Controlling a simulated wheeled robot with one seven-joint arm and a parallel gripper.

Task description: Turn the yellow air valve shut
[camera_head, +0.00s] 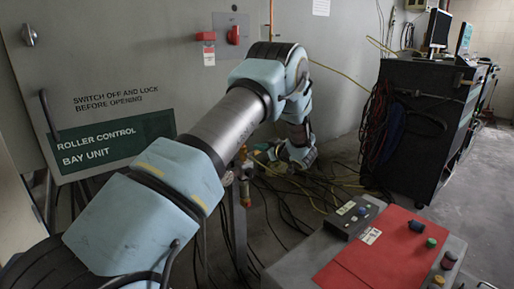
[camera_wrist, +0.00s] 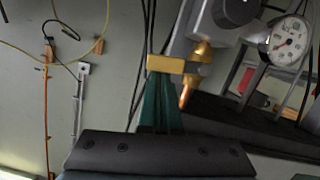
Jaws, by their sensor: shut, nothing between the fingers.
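The yellow valve handle (camera_wrist: 178,64) shows in the wrist view as a short flat bar, lying roughly crosswise in the picture. It joins a brass fitting (camera_wrist: 201,52) with a copper-coloured tip below it. My gripper (camera_wrist: 162,82) has its green fingers together, with nothing between them. The fingertips are right at the left part of the handle in the picture; I cannot tell whether they touch it. In the head view, a small orange and brass fitting (camera_head: 245,188) shows on a post beside my arm. My fingers are not clear there.
A round pressure gauge (camera_wrist: 286,41) is close to the right of the valve. The grey roller control cabinet (camera_head: 120,75) stands behind my arm. Cables (camera_head: 300,205) lie across the floor. A red-topped control panel (camera_head: 378,250) and a black cart (camera_head: 415,125) are on the right.

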